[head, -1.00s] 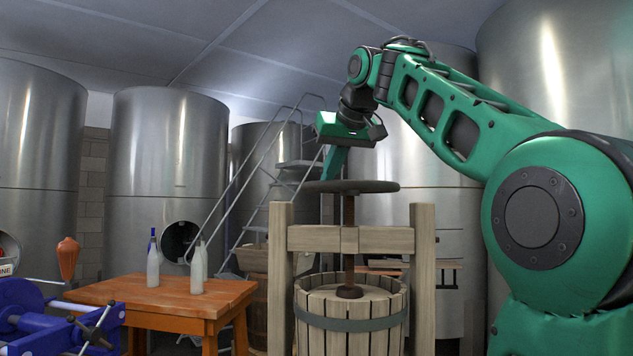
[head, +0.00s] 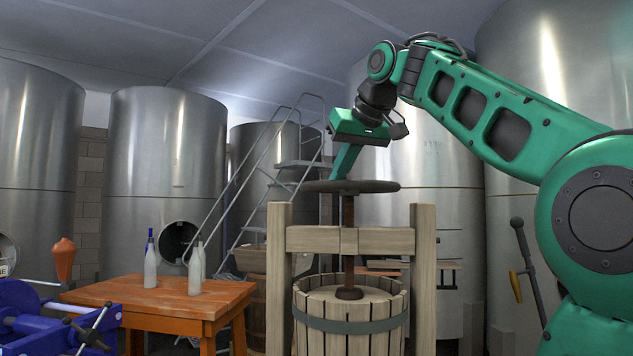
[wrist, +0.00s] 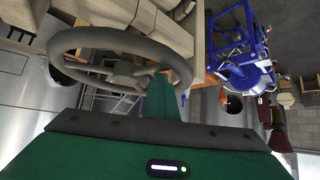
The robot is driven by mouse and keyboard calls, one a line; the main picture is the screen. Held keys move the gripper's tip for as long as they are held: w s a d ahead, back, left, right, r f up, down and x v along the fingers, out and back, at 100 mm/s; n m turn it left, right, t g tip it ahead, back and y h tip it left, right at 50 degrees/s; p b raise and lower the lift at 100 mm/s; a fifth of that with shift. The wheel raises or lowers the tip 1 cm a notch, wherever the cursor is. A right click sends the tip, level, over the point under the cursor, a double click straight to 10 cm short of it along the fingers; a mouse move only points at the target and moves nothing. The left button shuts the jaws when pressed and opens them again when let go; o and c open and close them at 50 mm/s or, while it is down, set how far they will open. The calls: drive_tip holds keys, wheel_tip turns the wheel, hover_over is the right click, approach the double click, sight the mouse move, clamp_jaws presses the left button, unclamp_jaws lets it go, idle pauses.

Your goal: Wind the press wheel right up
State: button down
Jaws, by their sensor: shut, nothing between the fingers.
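The press wheel (head: 375,186) is a dark flat ring on top of an upright screw (head: 348,240), above the wooden crossbeam of the press (head: 380,240). It also shows in the wrist view as a grey ring with spokes (wrist: 75,41). My gripper (head: 341,176) points down with its green fingertips at the wheel, near its middle to left part. In the wrist view its fingers (wrist: 158,90) are together and reach to the wheel's rim. I cannot tell whether they touch it. The slatted basket (head: 350,335) with its metal band stands below the screw.
An orange table (head: 150,300) with two bottles (head: 151,262) stands left of the press. A blue machine (head: 40,320) is at the far left, also seen in the wrist view (wrist: 240,70). Steel tanks (head: 165,140) and a metal ladder (head: 300,165) stand behind.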

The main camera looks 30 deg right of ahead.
drive_tip(key=shift+s+d+n+y, duration=0.15)
drive_tip(key=shift+s+n+y, duration=0.1)
drive_tip(key=shift+n+y, duration=0.15)
